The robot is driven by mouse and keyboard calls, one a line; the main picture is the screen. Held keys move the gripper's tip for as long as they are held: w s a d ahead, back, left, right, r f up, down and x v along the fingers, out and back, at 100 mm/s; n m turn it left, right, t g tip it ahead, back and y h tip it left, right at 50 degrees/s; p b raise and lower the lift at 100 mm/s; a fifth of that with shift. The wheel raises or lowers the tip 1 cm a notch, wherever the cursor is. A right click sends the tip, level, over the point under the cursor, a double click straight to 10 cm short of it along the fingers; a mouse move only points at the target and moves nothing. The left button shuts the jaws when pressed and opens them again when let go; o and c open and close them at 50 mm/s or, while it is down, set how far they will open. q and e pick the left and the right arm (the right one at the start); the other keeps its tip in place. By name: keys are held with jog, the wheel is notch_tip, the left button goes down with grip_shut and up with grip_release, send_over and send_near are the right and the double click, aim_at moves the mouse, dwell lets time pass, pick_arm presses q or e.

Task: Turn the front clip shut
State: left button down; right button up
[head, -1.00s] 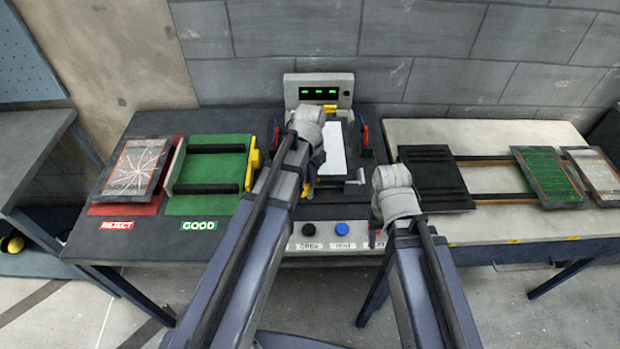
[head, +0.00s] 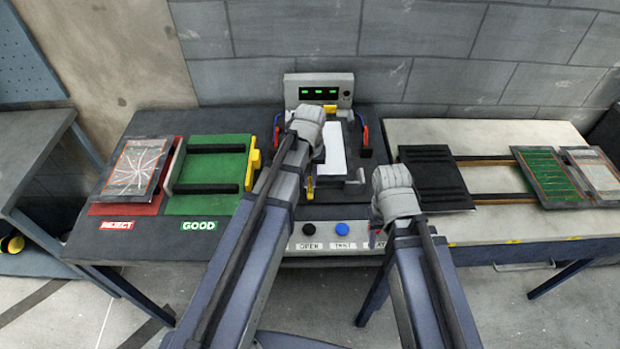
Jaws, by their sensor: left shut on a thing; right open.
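The test fixture (head: 342,190) stands at the back middle of the bench with a white board (head: 334,150) in it. The yellow front clip (head: 310,187) shows at the fixture's front, just right of my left forearm. A yellow piece (head: 330,108) shows at the rear. My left gripper (head: 311,172) reaches down at the fixture's front left and is shut on the front clip; its fingertips are mostly hidden by my wrist and arm. My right gripper (head: 379,235) is open and low by the button panel's right end, largely hidden by its own wrist, apart from the fixture's clip.
Buttons, black (head: 308,229) and blue (head: 341,229), line the front panel. The green GOOD tray (head: 208,203) and red REJECT tray (head: 115,209) lie left. A black plate (head: 435,180), rails and boards (head: 551,173) lie right. The display box (head: 318,92) shows green lights.

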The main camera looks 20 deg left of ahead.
aim_at(310, 182)
dwell(0.5)
pick_arm(q)
jog(key=c, duration=0.9)
grip_release()
jog(key=shift+r, duration=0.15)
pick_arm(e)
jog(key=shift+r, duration=0.15)
pick_arm(q)
notch_tip(310, 182, up, 8)
jog(key=p, duration=0.8)
jog(key=shift+f, duration=0.2)
pick_arm(e)
notch_tip(310, 182, up, 8)
jog(key=shift+f, duration=0.25)
pick_arm(q)
jog(key=s+d+m+b, duration=0.1)
jog(key=s+d+m, duration=0.1)
jog(key=s+d, duration=0.1)
jog(key=s+d+f+m, duration=0.1)
jog(key=s+d+m, duration=0.1)
jog(key=s+d, duration=0.2)
jog(key=s+d+f+m+y+b, duration=0.1)
jog(key=s+d+m, duration=0.2)
jog(key=s, duration=0.4)
jog(key=shift+s+d+f+b, duration=0.2)
jog(key=shift+d+b, duration=0.05)
jog(key=shift+b, duration=0.1)
pick_arm(e)
notch_tip(310, 182, down, 2)
jog(key=shift+f, duration=0.25)
